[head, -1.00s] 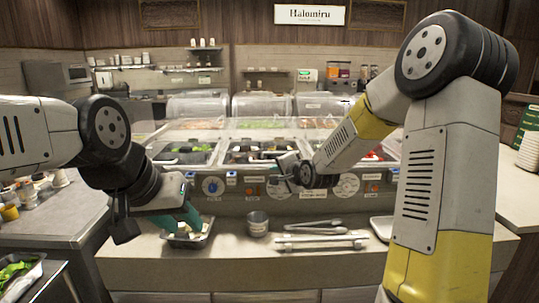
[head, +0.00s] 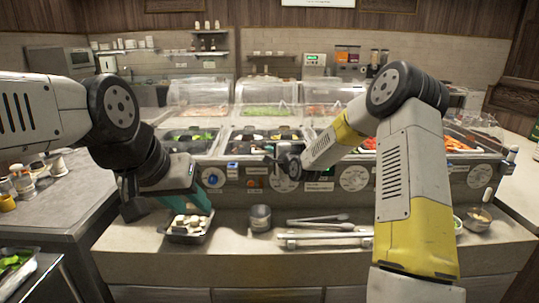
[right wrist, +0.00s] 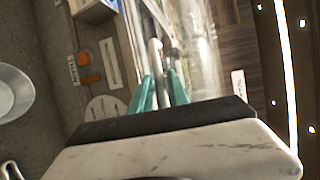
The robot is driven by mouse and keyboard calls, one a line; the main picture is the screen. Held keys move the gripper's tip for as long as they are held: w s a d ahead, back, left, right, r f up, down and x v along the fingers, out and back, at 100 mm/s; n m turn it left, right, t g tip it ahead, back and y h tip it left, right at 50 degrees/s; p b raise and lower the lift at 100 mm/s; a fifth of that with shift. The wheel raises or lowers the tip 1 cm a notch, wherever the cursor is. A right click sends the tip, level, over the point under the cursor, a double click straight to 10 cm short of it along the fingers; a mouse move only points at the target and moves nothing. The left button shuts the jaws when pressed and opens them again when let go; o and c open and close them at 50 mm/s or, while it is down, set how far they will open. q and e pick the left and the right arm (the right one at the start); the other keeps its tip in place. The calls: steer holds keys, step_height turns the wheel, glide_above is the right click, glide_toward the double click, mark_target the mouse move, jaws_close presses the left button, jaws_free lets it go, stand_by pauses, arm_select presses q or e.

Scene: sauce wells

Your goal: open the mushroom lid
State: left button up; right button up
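Clear domed lids (head: 262,91) stand in a row over the back of the counter station, with no readable mushroom label. A black tray (head: 188,238) of white pieces, perhaps mushrooms, sits on the front ledge. My left gripper (head: 200,205) has teal fingers just above this tray; their gap is hidden. My right gripper (head: 278,152) is in front of the station's middle. In the right wrist view its teal fingers (right wrist: 160,86) stand apart, with a pale bar showing between them. I cannot tell whether they touch the bar.
A metal cup (head: 260,218) and tongs (head: 322,238) lie on the front ledge right of the tray. The station's front panel (head: 325,186) has round dials and labels. Small bowls (head: 477,218) sit at the right. The bare front ledge has some room.

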jaws_close()
stand_by(1.5)
